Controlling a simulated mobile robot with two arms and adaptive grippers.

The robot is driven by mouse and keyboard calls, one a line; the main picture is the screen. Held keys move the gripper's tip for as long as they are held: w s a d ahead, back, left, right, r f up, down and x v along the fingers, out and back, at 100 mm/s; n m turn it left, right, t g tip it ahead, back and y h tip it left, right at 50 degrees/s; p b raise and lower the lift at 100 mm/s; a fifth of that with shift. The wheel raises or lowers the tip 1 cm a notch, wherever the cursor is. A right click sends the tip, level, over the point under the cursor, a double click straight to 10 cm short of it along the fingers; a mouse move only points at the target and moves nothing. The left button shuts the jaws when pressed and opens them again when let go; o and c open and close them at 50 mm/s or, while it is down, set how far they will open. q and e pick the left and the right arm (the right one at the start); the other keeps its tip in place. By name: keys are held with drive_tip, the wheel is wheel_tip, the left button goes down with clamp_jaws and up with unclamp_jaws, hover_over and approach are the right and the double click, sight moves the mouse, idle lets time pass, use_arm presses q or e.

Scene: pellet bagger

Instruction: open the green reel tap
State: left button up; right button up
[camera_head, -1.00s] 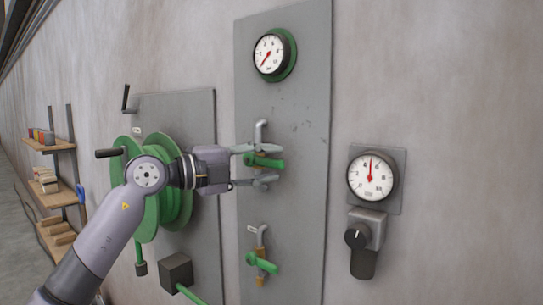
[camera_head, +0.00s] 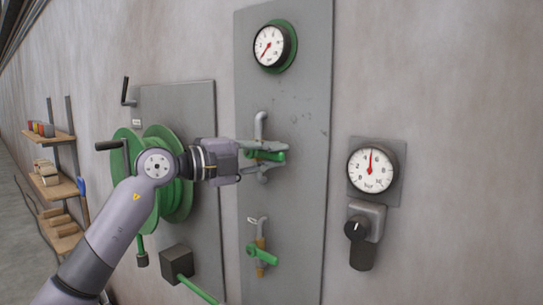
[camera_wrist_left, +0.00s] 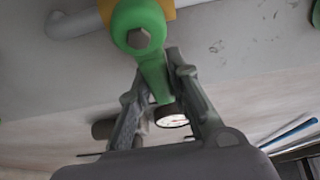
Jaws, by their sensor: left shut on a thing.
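Two green-handled taps sit on a tall grey panel, one above the other. My left gripper (camera_head: 262,158) comes in from the left and is shut on the lever of the upper green tap (camera_head: 279,156), which points right. The gripper partly hides this tap. In the left wrist view, the green lever (camera_wrist_left: 153,78) with its hex bolt lies between the two fingers. The lower green tap (camera_head: 262,255) on a brass fitting is untouched by the gripper. I cannot tell from labels which tap is the reel's. My right gripper is not in view.
A green hose reel (camera_head: 172,205) stands behind my left arm, with a dark box (camera_head: 177,264) below it. A green-rimmed gauge (camera_head: 271,46) is above the taps. Another gauge (camera_head: 371,169) and a black knob (camera_head: 356,229) are at the right. Shelves (camera_head: 60,188) stand at the far left.

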use_arm(q)
clamp_jaws()
idle(0.3)
wheel_tip(320, 180, up, 2)
drive_tip(key=n+t+h+p, duration=0.1)
drive_tip(key=n+p, duration=0.1)
drive_tip(key=n, duration=0.1)
drive_tip(key=shift+w+a+r+n+p, duration=0.1)
drive_tip(key=shift+n+p, duration=0.3)
drive_tip(key=shift+w+a+r+n+t+p, duration=0.15)
drive_tip(key=shift+r+n+p, duration=0.1)
drive_tip(key=shift+n+p, duration=0.35)
drive_tip(key=shift+s+a+r+n+t+p, duration=0.15)
drive_tip(key=shift+r+n+p, duration=0.2)
drive_tip(key=shift+p, duration=0.3)
drive_tip(key=shift+w+n+t+h+p, duration=0.2)
drive_tip(key=shift+n+t+h+p, duration=0.1)
drive_tip(key=shift+n+p, duration=0.7)
drive_tip(key=o, duration=0.9)
unclamp_jaws()
